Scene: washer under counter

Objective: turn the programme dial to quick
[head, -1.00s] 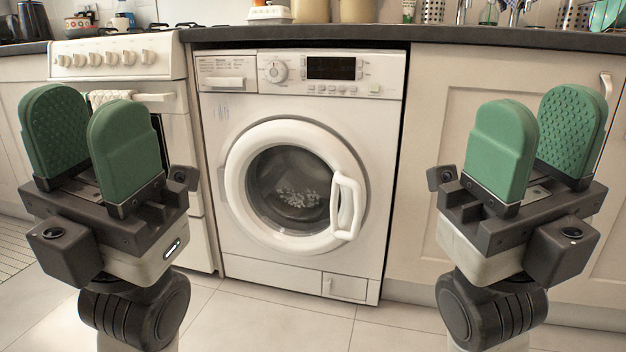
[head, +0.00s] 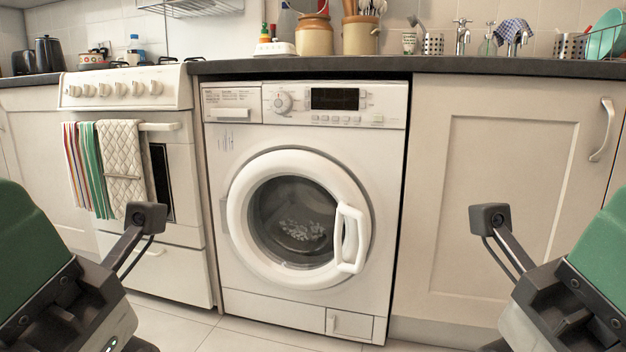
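The programme dial (head: 282,102) is a round white knob on the upper left of the washer's control panel. Its setting is too small to read. The white washer (head: 300,318) stands under the counter with its round door (head: 297,221) shut. My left gripper (head: 22,245) is cut off at the lower left edge, well apart from the washer. My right gripper (head: 606,250) is cut off at the lower right edge, also apart from it. Only part of each green finger pad shows, so their opening is hidden.
A dark display (head: 335,99) and a row of buttons (head: 340,119) sit right of the dial. A cooker (head: 180,250) with hanging towels (head: 122,165) stands left. A cupboard (head: 500,190) stands right. Jars (head: 314,36) stand on the counter (head: 450,67). The space before the washer is clear.

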